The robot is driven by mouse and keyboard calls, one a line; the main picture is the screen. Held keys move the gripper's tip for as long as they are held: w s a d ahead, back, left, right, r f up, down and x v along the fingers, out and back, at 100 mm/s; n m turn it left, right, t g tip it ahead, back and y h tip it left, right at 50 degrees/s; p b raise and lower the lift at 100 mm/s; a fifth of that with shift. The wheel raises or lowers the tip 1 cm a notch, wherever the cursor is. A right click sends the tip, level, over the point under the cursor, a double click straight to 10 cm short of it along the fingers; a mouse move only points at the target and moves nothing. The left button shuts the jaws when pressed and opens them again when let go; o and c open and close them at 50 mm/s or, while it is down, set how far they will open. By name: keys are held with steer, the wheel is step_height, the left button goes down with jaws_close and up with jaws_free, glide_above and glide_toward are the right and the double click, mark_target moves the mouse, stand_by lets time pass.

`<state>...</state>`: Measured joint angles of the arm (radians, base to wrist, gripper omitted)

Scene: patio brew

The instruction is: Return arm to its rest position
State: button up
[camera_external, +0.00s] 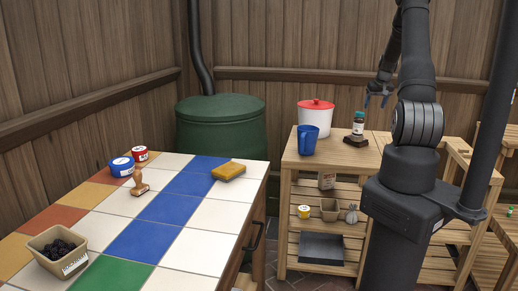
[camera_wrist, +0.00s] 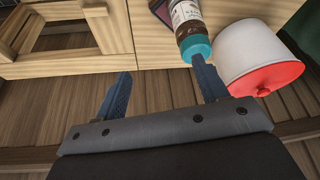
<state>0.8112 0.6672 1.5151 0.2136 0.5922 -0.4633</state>
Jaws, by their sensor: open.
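My gripper (camera_external: 377,99) is raised above the wooden side table (camera_external: 310,160), near its right part, with its fingers pointing down. In the wrist view my gripper (camera_wrist: 164,88) has its two fingers spread apart with nothing between them. A small bottle with a teal cap (camera_external: 358,123) stands on a dark block on the side table, below and left of the fingers. The bottle (camera_wrist: 187,28) also shows in the wrist view, close to the right finger in the picture; I cannot tell the gap.
A white pot with a red lid (camera_external: 316,113) and a blue mug (camera_external: 307,140) stand left of the bottle. A tiled table (camera_external: 190,240) at left carries a sponge (camera_external: 229,171), a stamp (camera_external: 139,182), two tins and a berry punnet (camera_external: 47,240). A green barrel (camera_external: 220,130) stands behind.

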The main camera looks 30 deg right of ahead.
steer(key=s+d+r, duration=0.2)
steer(key=s+r, duration=0.2)
steer(key=r, duration=0.4)
steer(key=w+a+n+y, duration=0.2)
steer(key=w+a+n, duration=0.4)
steer(key=w+a, duration=1.7)
steer(key=shift+w+a+r+n+t+y, duration=0.25)
steer(key=shift+w+n+t+y, duration=0.05)
steer(key=shift+w, duration=0.05)
steer(key=shift+o, duration=0.2)
